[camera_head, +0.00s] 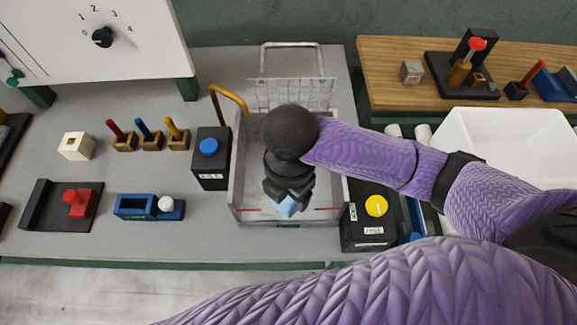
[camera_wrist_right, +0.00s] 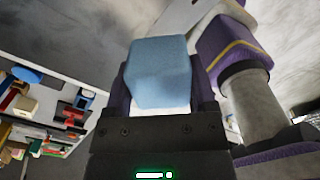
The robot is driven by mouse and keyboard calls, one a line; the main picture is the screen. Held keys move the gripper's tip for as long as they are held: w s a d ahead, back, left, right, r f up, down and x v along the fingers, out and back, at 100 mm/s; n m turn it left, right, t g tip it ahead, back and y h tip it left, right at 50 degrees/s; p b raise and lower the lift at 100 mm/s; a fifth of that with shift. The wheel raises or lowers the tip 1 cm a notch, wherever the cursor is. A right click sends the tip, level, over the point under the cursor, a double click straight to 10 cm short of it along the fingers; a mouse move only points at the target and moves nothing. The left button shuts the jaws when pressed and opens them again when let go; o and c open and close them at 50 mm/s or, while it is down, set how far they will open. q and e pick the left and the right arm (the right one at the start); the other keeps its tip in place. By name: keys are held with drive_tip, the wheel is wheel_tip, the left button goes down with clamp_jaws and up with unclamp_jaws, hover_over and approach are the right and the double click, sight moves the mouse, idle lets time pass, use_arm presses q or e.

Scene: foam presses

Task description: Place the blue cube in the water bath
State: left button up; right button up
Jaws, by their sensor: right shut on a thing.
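The light blue cube (camera_wrist_right: 158,72) is held between the fingers of my right gripper (camera_wrist_right: 160,95) in the right wrist view. In the head view the right gripper (camera_head: 288,200) points down over the water bath (camera_head: 238,190), a clear-walled basin. A small part of the blue cube (camera_head: 287,208) shows below the fingers. The gripper hides most of it, and I cannot tell its exact height over the bath floor. My left gripper is not in view.
A wire basket (camera_head: 300,94) with a raised handle stands at the back of the bath. A black box with a blue button (camera_head: 209,147) stands left of the bath, and one with a yellow button (camera_head: 376,206) stands right. A white bin (camera_head: 515,140) is farther right.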

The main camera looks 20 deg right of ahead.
drive_tip(key=w+d+b, duration=0.2)
drive_tip(key=w+d, duration=0.1)
drive_tip(key=w, duration=0.7)
drive_tip(key=shift+f, duration=0.2)
wheel_tip(320, 180, down, 6)
drive_tip(key=shift+s+a+r+b, duration=0.1)
drive_tip(key=shift+s+r+b, duration=0.1)
drive_tip(key=shift+b, duration=0.55)
wheel_tip(320, 180, down, 6)
drive_tip(key=shift+r+b, duration=0.25)
drive_tip(key=shift+b, duration=0.7)
drive_tip(key=shift+w+f, duration=0.1)
drive_tip(key=shift+w, duration=0.15)
drive_tip(key=o, duration=1.3)
drive_tip(key=shift+c, duration=0.2)
